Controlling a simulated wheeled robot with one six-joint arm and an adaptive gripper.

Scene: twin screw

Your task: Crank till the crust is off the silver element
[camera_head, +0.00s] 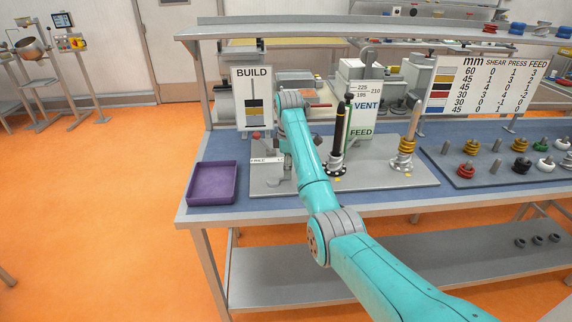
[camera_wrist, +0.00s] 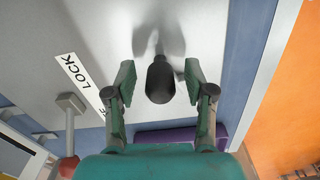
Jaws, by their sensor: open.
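My gripper (camera_wrist: 159,76) is open in the wrist view, with a dark rounded knob (camera_wrist: 160,84) between its fingers and a gap on each side. The knob appears to stand on a grey plate. A second shaft carries gold elements (camera_head: 406,147) above a silver base (camera_head: 402,163). I cannot tell which part is the crusted silver element, and no crust is clear.
A LOCK label (camera_wrist: 80,82) and a red-tipped lever (camera_wrist: 69,167) are left of the gripper in the wrist view. A purple tray (camera_head: 213,184) sits at the bench's left. A blue mat (camera_head: 462,181) with several ring elements lies at right. BUILD (camera_head: 252,85) and VENT/FEED (camera_head: 366,108) boards stand behind.

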